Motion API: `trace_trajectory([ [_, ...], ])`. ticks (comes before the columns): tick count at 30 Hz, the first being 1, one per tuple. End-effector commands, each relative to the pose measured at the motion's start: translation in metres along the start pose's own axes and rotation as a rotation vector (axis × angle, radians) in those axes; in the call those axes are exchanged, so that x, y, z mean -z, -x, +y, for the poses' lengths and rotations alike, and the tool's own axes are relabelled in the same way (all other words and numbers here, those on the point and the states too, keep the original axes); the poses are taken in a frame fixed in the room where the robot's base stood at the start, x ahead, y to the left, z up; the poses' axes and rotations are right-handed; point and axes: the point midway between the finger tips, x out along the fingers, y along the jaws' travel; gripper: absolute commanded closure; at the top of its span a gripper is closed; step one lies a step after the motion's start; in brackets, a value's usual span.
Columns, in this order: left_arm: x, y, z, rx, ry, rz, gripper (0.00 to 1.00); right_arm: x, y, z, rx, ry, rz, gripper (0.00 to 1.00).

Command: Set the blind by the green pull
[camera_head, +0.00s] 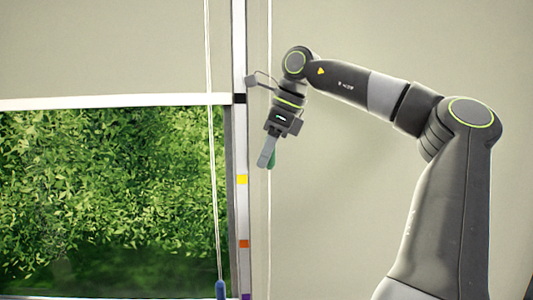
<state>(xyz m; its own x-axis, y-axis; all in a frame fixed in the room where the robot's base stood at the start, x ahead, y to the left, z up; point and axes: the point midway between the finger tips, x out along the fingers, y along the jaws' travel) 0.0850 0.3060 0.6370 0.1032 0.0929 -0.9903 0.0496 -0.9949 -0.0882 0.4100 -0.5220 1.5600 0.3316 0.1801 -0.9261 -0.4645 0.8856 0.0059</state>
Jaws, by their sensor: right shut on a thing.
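The green pull (271,160) hangs on a thin pale cord right of the window frame. My right gripper (266,163) is shut on it, and its fingers hide part of the pull. The beige blind (105,50) covers the upper part of the window. Its white bottom bar (110,101) is about level with the black mark (239,98) on the frame strip. My left gripper is not in view.
A blue pull (220,289) hangs lower on another cord, in front of the window's right side. The pale strip also carries a yellow mark (242,180), an orange mark (244,244) and a purple mark at the bottom edge. The wall right of the gripper is bare.

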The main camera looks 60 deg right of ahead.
Motion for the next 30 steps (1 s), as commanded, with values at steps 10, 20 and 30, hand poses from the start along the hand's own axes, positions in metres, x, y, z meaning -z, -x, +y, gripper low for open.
trace_trajectory([
  [10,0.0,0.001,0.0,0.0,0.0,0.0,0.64,-0.002,0.006,-0.002,0.012,-0.005,-0.011,0.56],
  [20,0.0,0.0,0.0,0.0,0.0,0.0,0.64,-0.001,0.01,-0.002,0.01,-0.005,-0.006,0.56],
  [30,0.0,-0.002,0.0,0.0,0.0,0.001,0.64,-0.001,0.073,-0.001,0.015,-0.008,-0.007,0.56],
])
